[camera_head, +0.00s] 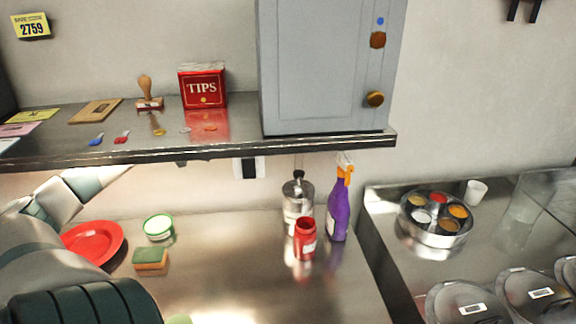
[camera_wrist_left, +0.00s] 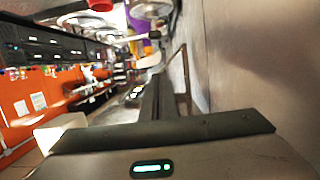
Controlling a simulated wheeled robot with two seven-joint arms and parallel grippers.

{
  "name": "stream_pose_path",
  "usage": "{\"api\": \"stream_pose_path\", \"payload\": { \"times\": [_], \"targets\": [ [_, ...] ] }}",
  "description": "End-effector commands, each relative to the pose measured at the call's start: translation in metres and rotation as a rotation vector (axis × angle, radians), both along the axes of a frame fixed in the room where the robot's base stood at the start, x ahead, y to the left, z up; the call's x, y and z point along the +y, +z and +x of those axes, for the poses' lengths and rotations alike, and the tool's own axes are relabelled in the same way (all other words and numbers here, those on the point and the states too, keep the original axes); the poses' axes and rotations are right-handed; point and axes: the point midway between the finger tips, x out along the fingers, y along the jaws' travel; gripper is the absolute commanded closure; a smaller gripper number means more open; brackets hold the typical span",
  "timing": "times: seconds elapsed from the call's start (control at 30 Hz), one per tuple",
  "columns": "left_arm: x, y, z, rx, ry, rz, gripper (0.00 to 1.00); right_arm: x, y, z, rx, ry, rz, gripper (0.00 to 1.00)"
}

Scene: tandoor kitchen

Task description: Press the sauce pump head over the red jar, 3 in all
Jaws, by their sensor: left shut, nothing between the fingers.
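The sauce pump is a steel container (camera_head: 297,200) with a dark pump head (camera_head: 298,175) on top, standing on the steel counter below the wall shelf. The open red jar (camera_head: 304,240) stands upright just in front of it, below the pump head. A red piece, probably the jar, shows at the top of the left wrist view (camera_wrist_left: 101,4). My left arm reaches in from the left in the head view; its gripper is hidden there. In the wrist view my left gripper (camera_wrist_left: 168,88) is shut and empty, apart from the pump. My right gripper is out of view.
A purple spray bottle (camera_head: 338,210) stands right of the pump. A red plate (camera_head: 92,241), a green-rimmed tub (camera_head: 158,226) and a sponge (camera_head: 150,259) lie at left. The shelf (camera_head: 200,148) overhangs the counter. The counter's middle front is clear.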

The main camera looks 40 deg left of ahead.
Motion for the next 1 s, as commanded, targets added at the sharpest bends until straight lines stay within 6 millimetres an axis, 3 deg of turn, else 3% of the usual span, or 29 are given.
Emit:
{"api": "stream_pose_path", "payload": {
  "times": [0.37,1.0],
  "targets": [
    [-0.007,-0.002,0.008,-0.001,-0.002,0.001,1.00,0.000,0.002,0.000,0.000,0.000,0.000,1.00],
    [-0.044,-0.016,0.055,-0.003,-0.001,0.000,1.00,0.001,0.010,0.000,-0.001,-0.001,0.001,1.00]
  ]
}}
